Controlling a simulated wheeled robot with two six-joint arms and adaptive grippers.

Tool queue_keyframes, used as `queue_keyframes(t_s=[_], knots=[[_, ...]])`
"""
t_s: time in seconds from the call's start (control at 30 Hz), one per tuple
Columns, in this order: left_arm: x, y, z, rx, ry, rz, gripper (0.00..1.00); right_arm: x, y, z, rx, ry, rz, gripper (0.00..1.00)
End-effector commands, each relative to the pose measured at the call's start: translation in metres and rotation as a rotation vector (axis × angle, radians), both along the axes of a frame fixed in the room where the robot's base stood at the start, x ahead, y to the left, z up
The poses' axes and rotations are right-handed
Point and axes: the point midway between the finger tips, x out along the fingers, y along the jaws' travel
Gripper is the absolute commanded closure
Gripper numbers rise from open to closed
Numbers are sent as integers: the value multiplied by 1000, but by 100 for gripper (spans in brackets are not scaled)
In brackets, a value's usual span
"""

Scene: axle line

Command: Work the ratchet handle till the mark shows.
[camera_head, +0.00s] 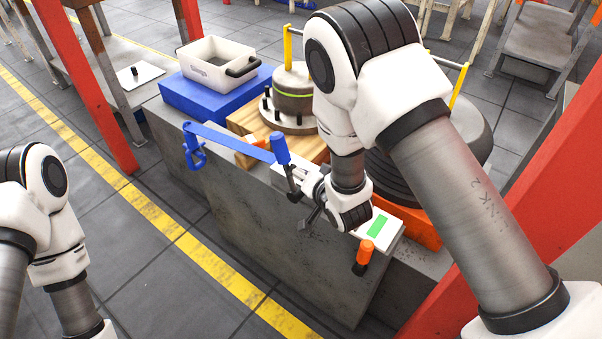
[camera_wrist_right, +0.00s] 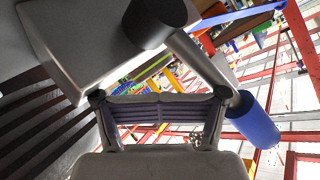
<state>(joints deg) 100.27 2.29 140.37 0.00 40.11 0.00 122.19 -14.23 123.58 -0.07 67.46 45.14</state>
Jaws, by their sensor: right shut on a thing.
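The blue ratchet handle (camera_head: 232,140) reaches over the near side of the bench, with an upright blue grip (camera_head: 281,149) at its right end. This grip also shows at the right of the wrist view (camera_wrist_right: 256,121). My right gripper (camera_head: 301,198) is at the grip's lower end, shut on the handle; its fingers and arm hide part of the contact. A green mark (camera_head: 377,226) shows on a white plate right of the gripper. My left gripper is out of frame; only its arm shows at the left.
A round metal hub (camera_head: 293,90) with a green band stands on a wooden block (camera_head: 247,121). A white bin (camera_head: 217,60) sits on a blue block (camera_head: 213,97). An orange-and-black knob (camera_head: 364,256) sticks out in front. Red posts stand on both sides.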

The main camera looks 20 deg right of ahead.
Motion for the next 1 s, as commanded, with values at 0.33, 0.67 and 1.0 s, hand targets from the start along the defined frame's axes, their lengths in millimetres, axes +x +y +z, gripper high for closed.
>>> queue_keyframes(t_s=[0.33,0.67,1.0], knots=[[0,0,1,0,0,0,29,4,3,0,0,-1,1,100],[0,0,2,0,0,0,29,6,5,0,0,0,0,100],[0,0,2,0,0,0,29,6,5,0,0,0,0,100]])
